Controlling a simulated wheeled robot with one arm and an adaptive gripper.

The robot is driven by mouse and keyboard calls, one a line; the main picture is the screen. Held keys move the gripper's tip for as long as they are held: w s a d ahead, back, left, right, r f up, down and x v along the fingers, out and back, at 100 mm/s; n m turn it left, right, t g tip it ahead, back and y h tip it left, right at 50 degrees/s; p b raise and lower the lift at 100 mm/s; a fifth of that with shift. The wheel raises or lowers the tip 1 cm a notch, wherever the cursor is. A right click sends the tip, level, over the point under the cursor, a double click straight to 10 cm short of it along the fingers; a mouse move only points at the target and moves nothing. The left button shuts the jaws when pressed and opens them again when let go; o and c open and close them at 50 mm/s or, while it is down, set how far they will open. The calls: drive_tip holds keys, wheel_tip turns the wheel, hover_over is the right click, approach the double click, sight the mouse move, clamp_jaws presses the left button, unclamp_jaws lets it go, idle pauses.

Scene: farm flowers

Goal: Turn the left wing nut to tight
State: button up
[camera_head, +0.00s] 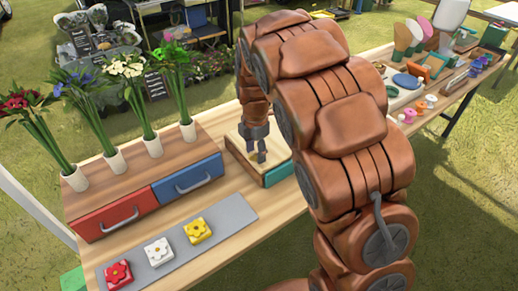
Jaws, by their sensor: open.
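My gripper (257,157) points down over a low wooden box or frame (232,143) on the table, with a pale inside and a green front part at the right. Its fingers look small and dark, and they are open. I cannot make out a wing nut in this view. Anything below the fingers or behind my brown arm is hidden or too small to tell. I cannot tell whether the fingers touch anything.
Red (116,214) and blue (187,178) drawers stand left, with flowers in white vases on top. Flower tiles (158,251) lie on a grey mat (231,214) in front. Spools (420,107) and other tools fill the table's right end.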

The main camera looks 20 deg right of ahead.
clamp_jaws()
drive_tip(key=shift+d, duration=0.2)
drive_tip(key=shift+a, duration=0.1)
drive_tip(key=shift+m+b, duration=0.3)
